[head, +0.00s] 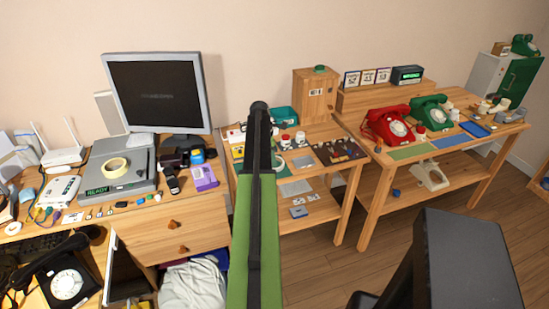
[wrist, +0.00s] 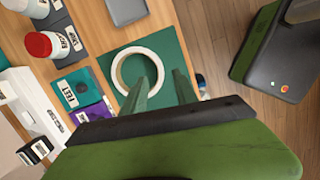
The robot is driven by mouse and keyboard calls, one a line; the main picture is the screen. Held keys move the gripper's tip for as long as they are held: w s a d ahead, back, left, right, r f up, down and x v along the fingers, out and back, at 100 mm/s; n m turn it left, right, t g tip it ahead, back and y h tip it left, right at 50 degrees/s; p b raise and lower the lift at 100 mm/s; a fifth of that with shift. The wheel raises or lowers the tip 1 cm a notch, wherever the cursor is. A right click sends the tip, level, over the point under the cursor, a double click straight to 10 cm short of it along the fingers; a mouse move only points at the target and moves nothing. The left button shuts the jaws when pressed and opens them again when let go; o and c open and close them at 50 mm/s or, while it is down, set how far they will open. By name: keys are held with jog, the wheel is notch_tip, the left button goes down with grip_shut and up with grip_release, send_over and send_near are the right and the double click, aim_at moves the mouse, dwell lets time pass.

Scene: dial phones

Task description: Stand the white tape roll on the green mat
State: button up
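In the wrist view the white tape roll (wrist: 121,68) shows as an open ring over the dark green mat (wrist: 171,48), seemingly lying flat. My gripper (wrist: 165,85) is open, its two green fingers apart. The left finger overlaps the inside of the ring and the right finger is outside its lower right edge. The roll's near rim is partly hidden by the left finger. I cannot tell whether either finger touches it.
A red-capped jar (wrist: 38,45), a teal box (wrist: 72,90) and a purple box (wrist: 90,112) stand left of the mat. A grey tray (wrist: 125,10) lies beyond it.

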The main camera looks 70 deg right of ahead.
notch_tip(320, 180, up, 7)
jog(key=w+p, duration=0.1)
jog(key=p, duration=0.4)
jog(key=shift+a, duration=0.35)
jog(key=shift+w, duration=0.1)
jog(key=w+a+m, duration=0.1)
jog(key=w+a, duration=0.8)
jog(key=a, duration=0.2)
jog(key=w+a+m+t, duration=0.1)
jog(key=w+a, duration=0.7)
jog(key=a, duration=0.4)
jog(key=w+a+m, duration=0.1)
jog(key=w+a, duration=0.8)
jog(key=a, duration=0.2)
jog(key=a+m+y, duration=0.1)
jog(key=a+m, duration=0.2)
jog(key=a, duration=3.7)
jog(key=shift+s+a+f+t, duration=0.2)
jog(key=shift+a+t, duration=0.15)
jog(key=shift+t, duration=0.05)
